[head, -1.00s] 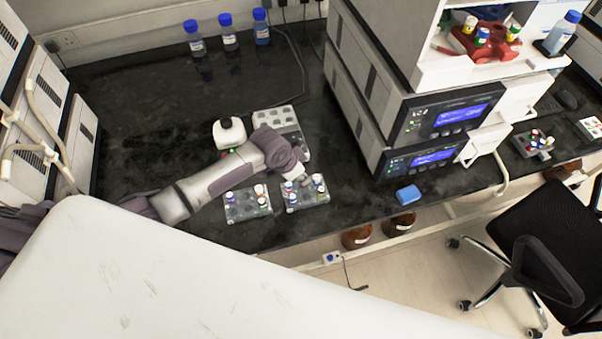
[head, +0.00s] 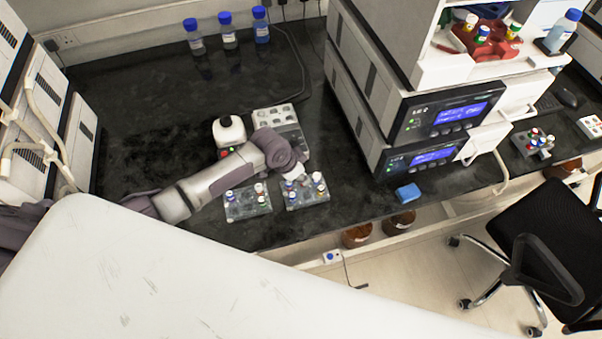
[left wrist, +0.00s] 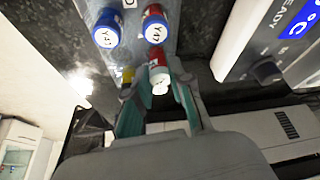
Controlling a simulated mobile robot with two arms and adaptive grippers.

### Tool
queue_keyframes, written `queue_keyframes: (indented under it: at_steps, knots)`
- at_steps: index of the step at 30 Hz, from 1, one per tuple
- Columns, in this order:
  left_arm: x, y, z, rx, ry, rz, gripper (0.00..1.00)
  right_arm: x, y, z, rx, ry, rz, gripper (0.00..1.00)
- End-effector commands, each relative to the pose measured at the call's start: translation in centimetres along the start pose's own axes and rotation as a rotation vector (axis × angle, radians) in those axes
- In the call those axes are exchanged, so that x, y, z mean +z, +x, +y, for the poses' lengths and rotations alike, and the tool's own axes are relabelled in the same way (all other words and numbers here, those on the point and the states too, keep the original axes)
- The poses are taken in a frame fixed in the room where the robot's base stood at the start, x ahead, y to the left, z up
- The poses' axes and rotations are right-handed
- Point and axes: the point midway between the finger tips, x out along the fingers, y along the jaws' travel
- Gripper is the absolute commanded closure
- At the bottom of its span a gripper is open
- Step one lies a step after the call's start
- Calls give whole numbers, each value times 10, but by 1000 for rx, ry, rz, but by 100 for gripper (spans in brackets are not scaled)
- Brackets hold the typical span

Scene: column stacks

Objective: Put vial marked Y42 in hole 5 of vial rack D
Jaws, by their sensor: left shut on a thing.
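My left gripper (head: 291,181) points down at the right-hand of two clear vial racks (head: 308,202) on the dark bench. In the left wrist view its fingers (left wrist: 156,88) are shut on a red-capped vial (left wrist: 158,74) with a white top; the mark on that top cannot be read. A letter that looks like D shows on the rack there (left wrist: 183,38). A blue-capped vial (left wrist: 106,30) and another red-capped vial (left wrist: 155,26) stand just beyond, their labels starting with Y4. A yellow-capped vial (left wrist: 127,77) is close beside the left finger. My right gripper is not in view.
A second vial rack (head: 246,212) with several vials stands just left. Instruments (head: 430,120) stand to the right; a blue item (head: 407,193) lies near the bench edge.

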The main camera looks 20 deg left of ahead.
Motion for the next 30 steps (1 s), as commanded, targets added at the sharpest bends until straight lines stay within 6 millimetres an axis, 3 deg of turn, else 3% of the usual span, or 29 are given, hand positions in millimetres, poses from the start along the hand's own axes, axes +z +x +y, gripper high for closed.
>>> queue_keyframes:
  at_steps: [30]
  knots:
    - [5, 11, 0, 0, 1, 0, 97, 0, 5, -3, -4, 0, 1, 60]
